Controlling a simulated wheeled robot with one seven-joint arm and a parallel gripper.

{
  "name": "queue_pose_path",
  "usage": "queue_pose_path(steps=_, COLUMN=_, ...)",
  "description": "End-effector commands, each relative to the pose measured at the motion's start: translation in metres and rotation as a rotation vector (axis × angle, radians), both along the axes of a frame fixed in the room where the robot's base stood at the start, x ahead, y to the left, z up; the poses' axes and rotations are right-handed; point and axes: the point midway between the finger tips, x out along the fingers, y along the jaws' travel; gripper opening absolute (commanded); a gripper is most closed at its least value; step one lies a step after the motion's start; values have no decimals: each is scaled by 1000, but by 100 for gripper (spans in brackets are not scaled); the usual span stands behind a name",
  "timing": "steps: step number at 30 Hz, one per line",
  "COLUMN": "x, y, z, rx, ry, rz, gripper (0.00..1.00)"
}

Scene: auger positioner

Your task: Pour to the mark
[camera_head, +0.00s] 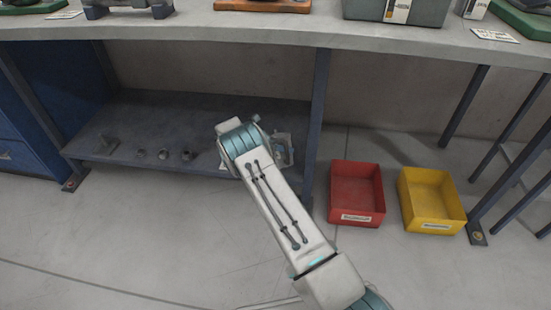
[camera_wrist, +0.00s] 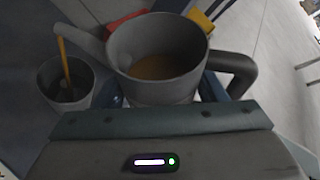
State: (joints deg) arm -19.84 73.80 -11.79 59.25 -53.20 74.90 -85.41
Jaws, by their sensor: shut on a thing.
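A grey jug (camera_wrist: 155,75) with a long spout and a dark handle fills the middle of the wrist view. Amber-brown liquid (camera_wrist: 162,66) shows inside it. My gripper (camera_wrist: 160,92) is shut on the jug's body, with a blue finger on each side. A thin amber stream (camera_wrist: 64,62) runs from the spout down into a grey cup (camera_wrist: 48,78) at the left. No mark on the cup can be made out, and its liquid level is unclear. In the head view my arm largely hides the gripper, jug and cup by the lower shelf.
The lower shelf (camera_head: 215,115) under the bench (camera_head: 290,35) holds several small metal parts (camera_head: 163,154) at left. A bench leg (camera_head: 319,110) stands just right of my wrist. A red bin (camera_head: 357,185) and a yellow bin (camera_head: 432,195) stand on the floor at right.

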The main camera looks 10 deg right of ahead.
Motion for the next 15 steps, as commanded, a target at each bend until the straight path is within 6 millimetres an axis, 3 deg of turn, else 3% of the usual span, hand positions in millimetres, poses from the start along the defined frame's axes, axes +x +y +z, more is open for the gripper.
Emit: queue_pose_path(steps=15, x=1, y=0, z=5, rx=-3, ry=30, rz=-1, gripper=29)
